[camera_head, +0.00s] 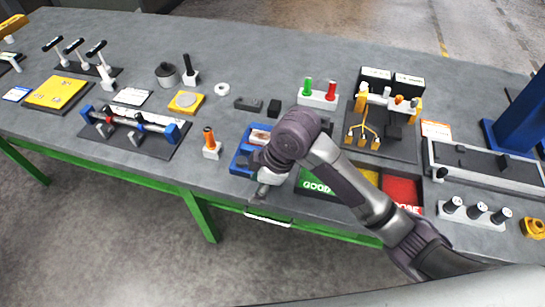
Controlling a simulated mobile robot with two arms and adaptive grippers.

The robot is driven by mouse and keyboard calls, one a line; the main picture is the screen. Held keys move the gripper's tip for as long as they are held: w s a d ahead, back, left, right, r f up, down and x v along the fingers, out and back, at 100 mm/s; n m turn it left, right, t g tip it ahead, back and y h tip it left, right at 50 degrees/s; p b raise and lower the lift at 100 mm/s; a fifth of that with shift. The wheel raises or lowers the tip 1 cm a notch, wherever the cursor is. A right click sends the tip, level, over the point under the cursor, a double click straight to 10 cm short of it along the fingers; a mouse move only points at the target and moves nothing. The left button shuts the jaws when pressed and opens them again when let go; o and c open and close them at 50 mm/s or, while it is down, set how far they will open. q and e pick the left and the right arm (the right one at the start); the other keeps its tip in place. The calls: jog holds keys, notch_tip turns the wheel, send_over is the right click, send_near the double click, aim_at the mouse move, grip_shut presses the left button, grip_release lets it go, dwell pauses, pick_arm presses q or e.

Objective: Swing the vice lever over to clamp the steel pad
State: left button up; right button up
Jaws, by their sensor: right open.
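A blue fixture (240,164), which looks like the vice, sits near the front edge of the grey bench. A pale block with a brownish top (260,136) shows at its back; I cannot tell whether this is the steel pad. My right arm reaches in from the lower right, and its wrist covers the fixture's right side. My right gripper (263,182) points down at the fixture's front right, open. Its fingertips are small and partly hidden. The vice lever cannot be made out, and contact with it cannot be told. My left gripper is not in view.
Green GOOD (316,182) and red (402,190) bins lie under and beside my right forearm. An orange-handled post (210,141) stands left of the fixture. A blue-ended clamp rig (131,128) is further left. Red and green handles (318,94) stand behind.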

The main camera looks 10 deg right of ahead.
jog(key=w+d+r+n+g+h, duration=0.1)
jog(key=w+d+r+n+h, duration=0.3)
jog(key=w+r+n, duration=0.55)
jog(key=f+m+p, duration=0.1)
jog(key=f, duration=0.2)
jog(key=f+m+p, duration=0.1)
jog(key=f, duration=0.3)
jog(key=s+f+m+p, duration=0.1)
jog(key=f, duration=0.3)
jog(key=shift+s+d+m, duration=0.1)
jog(key=shift+d+m, duration=0.05)
jog(key=shift+m, duration=0.2)
jog(key=shift+c, duration=0.3)
grip_shut()
